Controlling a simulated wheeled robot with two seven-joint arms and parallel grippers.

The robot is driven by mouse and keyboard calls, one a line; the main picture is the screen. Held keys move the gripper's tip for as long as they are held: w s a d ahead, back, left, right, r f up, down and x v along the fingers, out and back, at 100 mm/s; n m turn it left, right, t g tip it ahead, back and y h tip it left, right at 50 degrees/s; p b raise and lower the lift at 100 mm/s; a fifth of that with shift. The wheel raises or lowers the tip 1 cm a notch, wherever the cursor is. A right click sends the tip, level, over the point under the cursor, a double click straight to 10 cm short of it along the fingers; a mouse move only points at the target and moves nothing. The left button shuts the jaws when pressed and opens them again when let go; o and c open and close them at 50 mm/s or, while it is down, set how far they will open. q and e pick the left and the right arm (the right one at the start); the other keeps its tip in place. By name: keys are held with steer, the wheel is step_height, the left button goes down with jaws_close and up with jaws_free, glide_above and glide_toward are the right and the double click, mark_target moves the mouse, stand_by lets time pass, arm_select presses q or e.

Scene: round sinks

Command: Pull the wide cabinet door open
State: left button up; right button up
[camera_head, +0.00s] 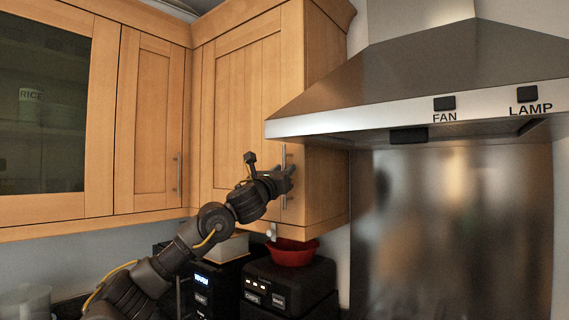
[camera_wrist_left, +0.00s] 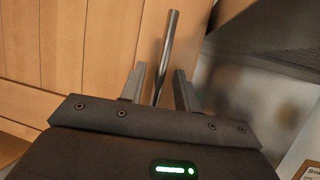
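The wide wooden cabinet door (camera_head: 238,110) is closed, left of the range hood in the head view; its panel also shows in the left wrist view (camera_wrist_left: 60,50). Its upright metal bar handle (camera_head: 284,156) is near the door's right edge, partly hidden by my gripper. My left gripper (camera_head: 287,178) is at the handle's lower part. In the left wrist view the handle (camera_wrist_left: 168,50) runs between my two fingers (camera_wrist_left: 158,92), slightly tilted, with a gap on each side. The fingers are open; contact with the bar cannot be told. My right gripper is not in view.
The steel range hood (camera_head: 430,85) juts out just right of the door. A narrow door (camera_head: 150,120) and a glass-fronted cabinet (camera_head: 45,110) are to the left. Below stand a black appliance (camera_head: 290,280) and a red bowl (camera_head: 292,254).

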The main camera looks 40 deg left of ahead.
arm_select(q)
steer(key=shift+w+a+r, duration=0.15)
steer(key=shift+w+r, duration=0.1)
steer(key=shift+w, duration=0.3)
jaws_close()
